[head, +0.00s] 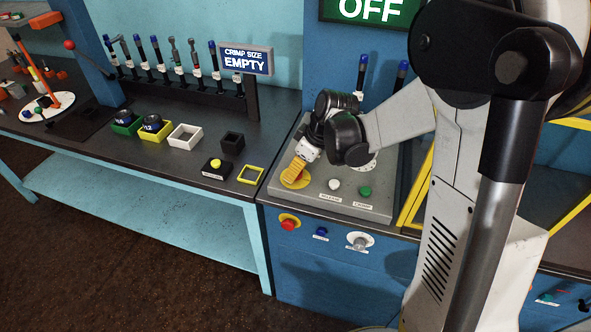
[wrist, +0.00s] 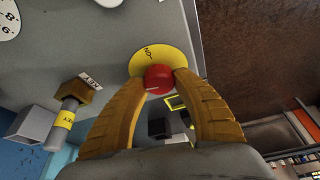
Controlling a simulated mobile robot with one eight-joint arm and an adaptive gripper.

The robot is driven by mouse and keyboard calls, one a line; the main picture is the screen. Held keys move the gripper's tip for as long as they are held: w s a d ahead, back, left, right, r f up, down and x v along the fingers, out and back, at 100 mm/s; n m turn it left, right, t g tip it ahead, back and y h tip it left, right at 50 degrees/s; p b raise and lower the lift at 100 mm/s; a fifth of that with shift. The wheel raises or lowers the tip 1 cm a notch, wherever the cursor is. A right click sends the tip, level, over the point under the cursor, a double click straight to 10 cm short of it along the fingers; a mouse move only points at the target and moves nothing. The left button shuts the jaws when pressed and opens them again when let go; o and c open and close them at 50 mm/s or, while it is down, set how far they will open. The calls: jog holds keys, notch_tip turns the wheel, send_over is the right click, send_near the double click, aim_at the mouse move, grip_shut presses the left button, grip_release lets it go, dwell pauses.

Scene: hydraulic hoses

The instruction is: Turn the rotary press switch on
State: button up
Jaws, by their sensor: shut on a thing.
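The rotary press switch shows in the wrist view as a red round knob (wrist: 158,78) with a short white mark, on a yellow disc (wrist: 165,56) with dark lettering by its edge. My gripper (wrist: 159,85) has one ribbed orange finger on each side of the knob and is shut on it. In the head view my gripper (head: 293,169) points down at the yellow disc (head: 303,184) on the left of the grey control panel (head: 360,208); the fingers mostly hide the knob there. A green sign (head: 370,10) above reads OFF.
Beside my gripper on the panel are a white button (head: 335,185) and a green button (head: 365,191). A red button (head: 288,223) sits on the blue front below. The bench at left holds small trays, a yellow-button box (head: 215,166) and a sign (head: 246,60) reading CRIMP SIZE EMPTY.

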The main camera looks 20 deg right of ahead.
jog(key=m+t+h, duration=0.1)
jog(key=m, duration=0.3)
jog(key=m+h, duration=0.2)
jog(key=m, duration=0.2)
jog(key=m+h, duration=0.1)
jog(key=m, duration=0.3)
jog(key=shift+h, duration=0.3)
jog(key=shift+m+g+h, duration=0.4)
jog(key=shift+m+h, duration=0.1)
jog(key=shift+m, duration=1.2)
jog(key=o, duration=1.2)
jog(key=v, duration=1.2)
